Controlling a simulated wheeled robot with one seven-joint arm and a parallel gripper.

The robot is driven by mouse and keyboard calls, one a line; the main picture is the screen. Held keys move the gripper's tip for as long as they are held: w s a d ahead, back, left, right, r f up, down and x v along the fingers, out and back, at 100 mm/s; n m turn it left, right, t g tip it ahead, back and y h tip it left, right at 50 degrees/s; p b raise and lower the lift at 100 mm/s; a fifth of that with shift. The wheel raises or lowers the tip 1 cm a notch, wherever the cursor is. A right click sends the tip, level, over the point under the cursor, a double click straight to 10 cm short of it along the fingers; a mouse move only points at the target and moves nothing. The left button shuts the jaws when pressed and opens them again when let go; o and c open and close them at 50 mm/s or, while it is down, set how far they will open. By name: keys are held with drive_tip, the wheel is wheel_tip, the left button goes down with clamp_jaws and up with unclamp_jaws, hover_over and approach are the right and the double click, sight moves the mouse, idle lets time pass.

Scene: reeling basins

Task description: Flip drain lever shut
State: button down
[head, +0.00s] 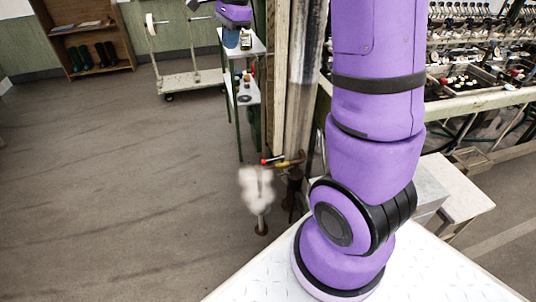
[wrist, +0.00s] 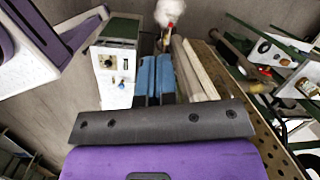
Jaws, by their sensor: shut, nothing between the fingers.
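The drain lever (head: 268,160) is a small handle with a red tip on a brass-coloured fitting, beside the post in the middle of the head view. It lies roughly level, pointing left. White steam (head: 256,188) hangs just below it over a short upright pipe. In the wrist view the steam (wrist: 169,12) and a small red spot show beyond my fingertips, where the lever is hard to make out. My gripper (wrist: 154,68) is shut and empty, its blue fingers together. In the head view my gripper (head: 231,38) is small, at the top, apart from the lever.
A narrow white two-level stand (head: 246,92) with small items stands behind the lever, close to my gripper. The tall post (head: 298,80) is just right of it. A cart (head: 190,82) and a wooden shelf (head: 95,40) are farther back. Floor at left is clear.

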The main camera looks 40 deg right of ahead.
drive_tip(key=w+d+f+m+g, duration=0.1)
drive_tip(key=w+d+f+m, duration=0.5)
drive_tip(key=f, duration=0.5)
drive_tip(key=w+d+f+m+g, duration=0.1)
drive_tip(key=w+d+f+m, duration=0.45)
drive_tip(key=f, duration=0.45)
drive_tip(key=m+g, duration=0.3)
drive_tip(key=m, duration=0.8)
approach(273, 159)
drive_tip(key=w, duration=0.1)
drive_tip(key=r, duration=0.1)
drive_tip(key=w+r, duration=0.1)
drive_tip(key=shift+w+a+n, duration=0.25)
drive_tip(key=shift+w+a, duration=0.05)
drive_tip(key=shift+w, duration=0.05)
drive_tip(key=x, duration=1)
drive_tip(key=shift+w, duration=0.2)
drive_tip(key=shift+s+a+n+h, duration=0.15)
drive_tip(key=shift+n+h, duration=0.15)
drive_tip(key=shift+n, duration=0.5)
